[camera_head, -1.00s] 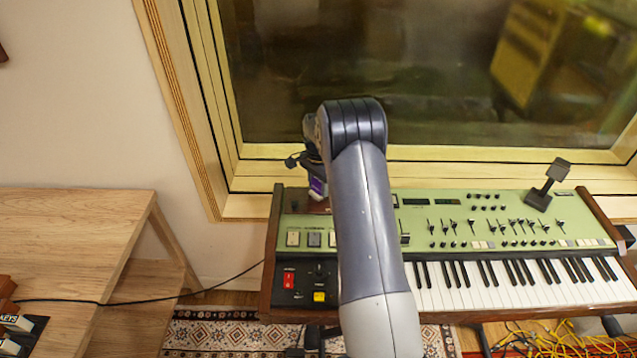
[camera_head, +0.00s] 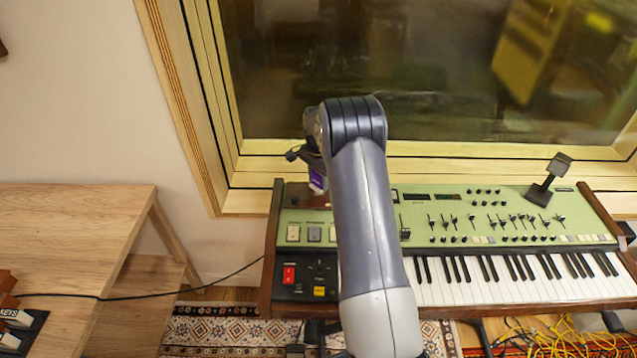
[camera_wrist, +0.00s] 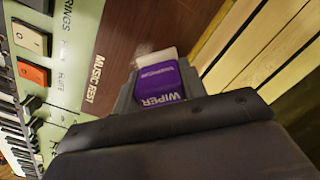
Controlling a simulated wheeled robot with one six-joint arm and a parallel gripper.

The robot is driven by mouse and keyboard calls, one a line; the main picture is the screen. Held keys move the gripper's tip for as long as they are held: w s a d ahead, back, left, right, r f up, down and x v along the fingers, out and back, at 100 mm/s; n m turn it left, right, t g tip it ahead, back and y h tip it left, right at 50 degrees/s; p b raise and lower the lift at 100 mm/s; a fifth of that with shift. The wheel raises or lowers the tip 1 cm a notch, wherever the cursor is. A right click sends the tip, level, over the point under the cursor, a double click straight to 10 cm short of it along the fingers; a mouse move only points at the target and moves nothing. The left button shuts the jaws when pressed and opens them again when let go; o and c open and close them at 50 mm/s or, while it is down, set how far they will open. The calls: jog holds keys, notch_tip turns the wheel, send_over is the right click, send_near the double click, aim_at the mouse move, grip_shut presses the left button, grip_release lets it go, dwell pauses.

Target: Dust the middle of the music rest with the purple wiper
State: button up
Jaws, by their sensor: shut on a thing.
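The purple wiper (camera_wrist: 160,84), lettered WIPER and pale at its far end, is held in my gripper (camera_wrist: 158,78). The wiper also shows as a small purple patch in the head view (camera_head: 317,181). The music rest (camera_wrist: 118,42) is a brown panel with its name in pale letters. The wiper's pale end lies over the panel in the wrist view; I cannot tell whether it touches. A faint pale smudge shows on the panel just beyond the wiper. In the head view the rest (camera_head: 318,201) is partly hidden by my arm.
The green synthesizer (camera_head: 470,215) has sliders, buttons and keys around the rest. A black bracket (camera_head: 548,180) stands at its back right. The wooden window frame (camera_head: 480,172) runs close behind. A wooden bench (camera_head: 70,220) stands left; a cable (camera_head: 180,296) runs between.

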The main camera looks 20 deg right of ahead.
jog(key=shift+w+d+f, duration=0.15)
jog(key=shift+w+f, duration=0.05)
jog(key=shift+w+r+p, duration=0.1)
jog(key=shift+r+p, duration=0.25)
jog(key=shift+r, duration=0.05)
jog(key=shift+r+p, duration=1.35)
jog(key=shift+r, duration=1.3)
jog(key=shift+r+p, duration=0.95)
jog(key=shift+r, duration=0.55)
jog(key=shift+f, duration=0.2)
